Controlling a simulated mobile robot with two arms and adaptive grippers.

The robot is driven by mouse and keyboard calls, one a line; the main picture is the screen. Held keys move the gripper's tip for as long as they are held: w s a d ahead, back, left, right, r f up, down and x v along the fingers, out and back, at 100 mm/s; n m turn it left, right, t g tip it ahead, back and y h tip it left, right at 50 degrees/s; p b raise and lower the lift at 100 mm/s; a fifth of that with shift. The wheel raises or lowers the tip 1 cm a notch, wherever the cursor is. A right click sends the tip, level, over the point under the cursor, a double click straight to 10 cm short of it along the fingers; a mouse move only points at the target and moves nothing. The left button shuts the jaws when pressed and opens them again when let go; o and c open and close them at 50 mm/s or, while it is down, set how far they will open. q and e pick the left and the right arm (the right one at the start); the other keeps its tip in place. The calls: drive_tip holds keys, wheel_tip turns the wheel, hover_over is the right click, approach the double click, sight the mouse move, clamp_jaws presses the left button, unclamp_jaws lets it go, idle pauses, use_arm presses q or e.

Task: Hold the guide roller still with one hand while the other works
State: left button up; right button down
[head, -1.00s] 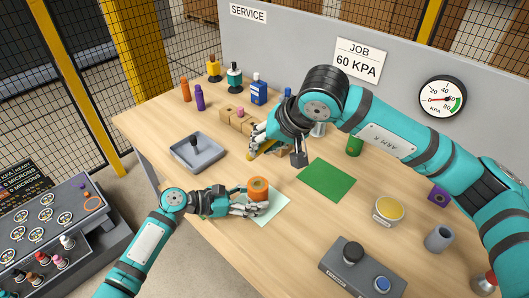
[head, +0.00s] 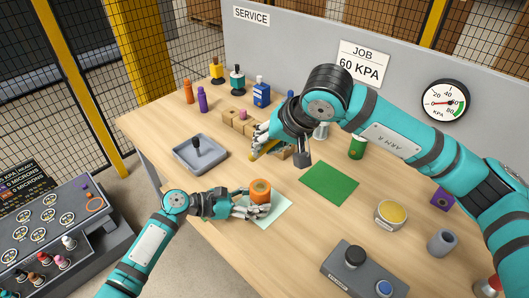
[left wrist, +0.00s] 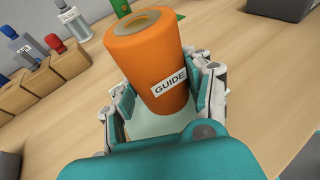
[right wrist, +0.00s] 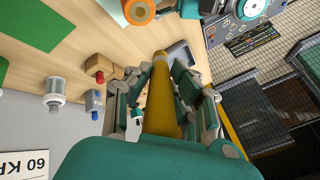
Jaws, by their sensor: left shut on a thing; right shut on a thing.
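The orange guide roller (head: 260,187), labelled GUIDE in the left wrist view (left wrist: 152,55), stands upright on a pale green sheet (head: 278,212). My left gripper (head: 248,207) is shut around the roller's lower part, with fingers on both sides. My right gripper (head: 260,143) is shut on a yellow rod-like tool (right wrist: 160,90), held above the table behind the roller. Only a short yellow piece (head: 264,151) shows in the head view. The tool's far end points toward the roller side in the right wrist view and is apart from the roller (right wrist: 139,11).
A grey tray (head: 181,157) with a black-knobbed item lies at left. Wooden blocks (head: 238,121) and several bottles stand at the back. A green mat (head: 329,183) lies at centre right, with a yellow-topped tin (head: 390,214) and a control box (head: 340,278) nearer the right.

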drive_tip(key=shift+f, duration=0.3)
